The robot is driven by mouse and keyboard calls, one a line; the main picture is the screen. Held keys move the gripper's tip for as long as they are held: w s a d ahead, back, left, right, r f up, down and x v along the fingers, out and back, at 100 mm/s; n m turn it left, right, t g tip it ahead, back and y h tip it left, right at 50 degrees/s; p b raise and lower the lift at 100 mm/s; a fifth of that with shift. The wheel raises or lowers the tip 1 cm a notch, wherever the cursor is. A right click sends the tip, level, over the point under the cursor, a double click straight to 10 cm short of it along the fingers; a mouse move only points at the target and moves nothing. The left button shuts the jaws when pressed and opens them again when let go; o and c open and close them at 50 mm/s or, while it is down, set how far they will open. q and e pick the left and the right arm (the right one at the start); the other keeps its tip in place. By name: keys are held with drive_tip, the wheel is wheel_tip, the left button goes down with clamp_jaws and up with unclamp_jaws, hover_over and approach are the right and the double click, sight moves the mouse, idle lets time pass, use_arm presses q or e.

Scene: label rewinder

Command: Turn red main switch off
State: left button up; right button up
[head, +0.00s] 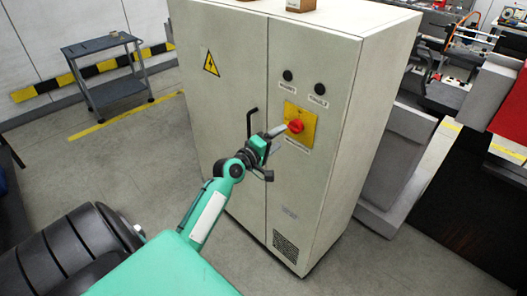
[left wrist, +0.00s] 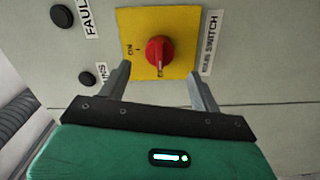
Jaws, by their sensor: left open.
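The red main switch (head: 295,126) is a round red knob on a yellow plate (head: 300,112) on the right door of a tall grey cabinet (head: 225,75). My left gripper (head: 280,136) is in front of the door, just left of and below the knob in the head view. In the left wrist view the red knob (left wrist: 160,51) lies ahead of and between the two spread fingers (left wrist: 160,85). The fingers are open with nothing between them. The plate has "ON" at its left and a partly hidden mark below the knob. Whether a fingertip touches the plate cannot be told.
Two black round buttons (head: 320,88) with labels sit above the plate. A black door handle (head: 252,122) is to its left. A small box (head: 300,5) stands on the cabinet. A grey cart (head: 108,75) stands at the back left, with open floor before it.

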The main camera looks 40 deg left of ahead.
use_arm(q)
drive_tip(key=s+b, duration=0.1)
drive_tip(key=s, duration=0.5)
drive_tip(key=shift+s+a, duration=0.25)
wheel_tip(320, 180, down, 22)
drive_tip(key=m+g+y, duration=0.1)
drive_tip(key=m+g, duration=0.1)
drive_tip(key=g, duration=0.2)
drive_tip(key=s+d+f+m+g, duration=0.25)
drive_tip(key=s+f, duration=0.25)
drive_tip(key=f, duration=0.6)
drive_tip(key=s+d+f+m+g, duration=0.25)
drive_tip(key=s+f, duration=0.25)
drive_tip(key=f, duration=0.7)
drive_tip(key=s+d+f+m+g, duration=0.2)
drive_tip(key=s+d+f, duration=0.2)
drive_tip(key=s+f, duration=0.45)
drive_tip(key=s+d+f+m+g, duration=0.2)
drive_tip(key=s+d+f, duration=0.2)
drive_tip(key=s+f, duration=0.45)
drive_tip(key=s+d+f+m+g, duration=0.2)
drive_tip(key=s+f+m, duration=0.1)
drive_tip(key=s, duration=0.7)
drive_tip(key=s+d+f+m+g, duration=0.2)
drive_tip(key=s+f+m, duration=0.1)
drive_tip(key=s, duration=0.7)
drive_tip(key=shift+s+d+f, duration=0.15)
drive_tip(key=shift+f, duration=0.25)
